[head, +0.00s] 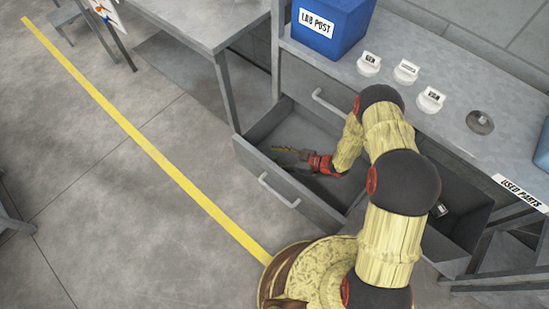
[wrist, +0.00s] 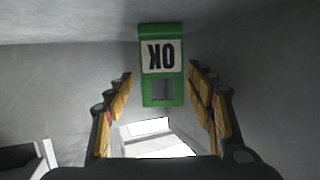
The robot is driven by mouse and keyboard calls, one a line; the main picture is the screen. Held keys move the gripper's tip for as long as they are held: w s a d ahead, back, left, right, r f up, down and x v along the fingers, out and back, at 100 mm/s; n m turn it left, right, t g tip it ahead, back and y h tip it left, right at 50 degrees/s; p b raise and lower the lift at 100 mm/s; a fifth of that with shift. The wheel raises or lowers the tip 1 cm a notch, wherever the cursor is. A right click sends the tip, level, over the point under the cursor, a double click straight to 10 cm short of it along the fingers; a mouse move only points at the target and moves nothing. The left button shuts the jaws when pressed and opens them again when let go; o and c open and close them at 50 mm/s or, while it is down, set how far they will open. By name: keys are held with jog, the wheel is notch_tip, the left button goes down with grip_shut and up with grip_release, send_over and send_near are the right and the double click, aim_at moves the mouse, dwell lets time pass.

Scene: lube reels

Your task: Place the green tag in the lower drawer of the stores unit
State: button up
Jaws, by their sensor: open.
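The green tag (wrist: 162,92) has a white label reading OK, upside down in the wrist view. It is beyond and between my fingertips, with a gap to the fingers on both sides; I cannot tell whether it rests on the drawer floor. My gripper (head: 292,153) is open and inside the lower drawer (head: 262,176) of the stores unit (head: 325,70). The drawer is pulled out, with its front handle facing the aisle. In the head view my gripper and arm hide much of the drawer, and the tag is not clear there.
A closed drawer with a handle (head: 328,103) is above. On the unit's top stand a blue LAB POST box (head: 332,28), several white labelled pieces (head: 406,71) and a grey disc (head: 480,122). A table (head: 200,20) is at the back left. The floor left of the drawer is clear.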

jog(key=p+v, duration=0.2)
jog(key=v, duration=0.4)
jog(key=shift+w+r, duration=0.1)
jog(key=shift+p+v, duration=0.45)
jog(key=shift+v, duration=0.3)
